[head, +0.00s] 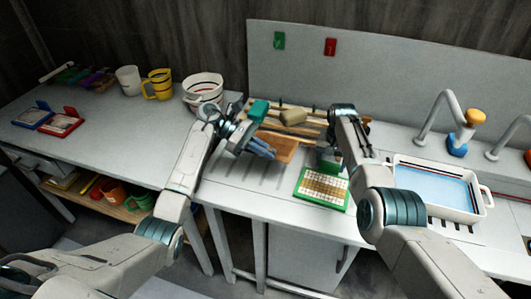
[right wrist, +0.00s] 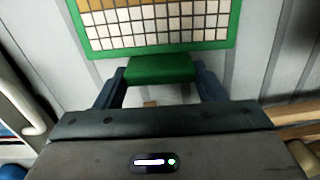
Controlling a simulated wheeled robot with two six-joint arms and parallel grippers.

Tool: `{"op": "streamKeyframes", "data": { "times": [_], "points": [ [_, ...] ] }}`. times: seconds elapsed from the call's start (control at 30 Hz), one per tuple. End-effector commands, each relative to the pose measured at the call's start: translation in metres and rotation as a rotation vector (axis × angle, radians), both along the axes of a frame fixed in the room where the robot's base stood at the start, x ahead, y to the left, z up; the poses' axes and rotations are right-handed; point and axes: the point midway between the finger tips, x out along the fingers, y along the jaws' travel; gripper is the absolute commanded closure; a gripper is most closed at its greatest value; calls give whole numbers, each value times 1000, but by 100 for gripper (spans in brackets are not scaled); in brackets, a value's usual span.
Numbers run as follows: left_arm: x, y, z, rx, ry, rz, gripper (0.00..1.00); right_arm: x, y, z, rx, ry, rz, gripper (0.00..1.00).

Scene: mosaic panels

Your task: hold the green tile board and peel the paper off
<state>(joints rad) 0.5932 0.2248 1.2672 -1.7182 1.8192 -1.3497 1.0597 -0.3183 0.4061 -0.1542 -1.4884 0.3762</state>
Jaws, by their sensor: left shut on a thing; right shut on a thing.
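In the head view my right gripper (head: 330,160) is at the board's far edge. My left gripper (head: 262,150) is shut at the edge of a brown sheet (head: 282,148), which looks like the paper. The sheet is left of the board and apart from it; the grip itself is partly hidden.
A wooden rack (head: 270,124) behind holds a teal block (head: 258,110) and a beige sponge (head: 293,116). A white basin of water (head: 487,204) stands right of the board, below a tap (head: 440,108). A striped bucket (head: 203,90) stands on the left table.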

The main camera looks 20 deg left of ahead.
Motion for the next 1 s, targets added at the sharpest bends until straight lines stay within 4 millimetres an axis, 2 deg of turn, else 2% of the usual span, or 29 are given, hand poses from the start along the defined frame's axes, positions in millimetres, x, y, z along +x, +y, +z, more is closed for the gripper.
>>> {"op": "streamKeyframes", "data": {
  "times": [0.33,0.37,0.47,0.8,1.0],
  "points": [
    [0,0,0,0,0,0,100,0,0,0,0,0,0,69],
    [0,0,0,0,0,0,100,0,0,0,0,0,0,33],
    [0,0,0,0,0,0,100,0,0,0,0,0,0,13],
    [0,0,0,0,0,0,100,0,0,2,0,-1,0,11],
    [0,0,0,0,0,0,100,1,1,23,2,-4,0,11]
  ]
}}
